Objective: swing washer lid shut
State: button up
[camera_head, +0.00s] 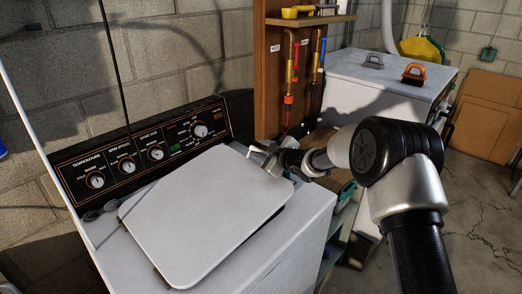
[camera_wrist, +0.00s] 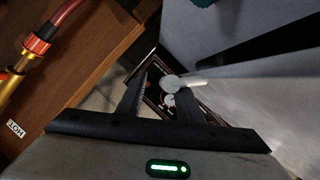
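The washer lid (camera_head: 205,215) is a pale grey rounded panel over the washer top (camera_head: 300,225). It lies low and nearly flat, with a dark edge under its near and right sides; I cannot tell if it rests fully down. My gripper (camera_head: 265,158) is at the lid's far right corner, beside the control panel (camera_head: 140,150); contact is unclear. In the wrist view my gripper (camera_wrist: 163,88) has its fingers apart, with panel knobs (camera_wrist: 170,90) showing beyond the gap. Grey surfaces fill the right of that view, split by a dark band.
A wooden post (camera_head: 275,80) with red and blue taps stands behind the washer. A white chest (camera_head: 375,85) with an orange-handled brush (camera_head: 413,74) is at the back right. A shelf (camera_head: 345,215) stands right of the washer. Open floor (camera_head: 485,200) lies at right.

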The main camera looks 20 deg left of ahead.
jog(key=shift+s+a+r, duration=0.15)
jog(key=shift+s+a, duration=0.2)
jog(key=shift+a, duration=0.2)
jog(key=shift+s+d, duration=0.3)
jog(key=v, duration=1.1)
jog(key=w+v, duration=0.1)
jog(key=v, duration=0.5)
jog(key=shift+d+b, duration=0.35)
jog(key=shift+d, duration=0.1)
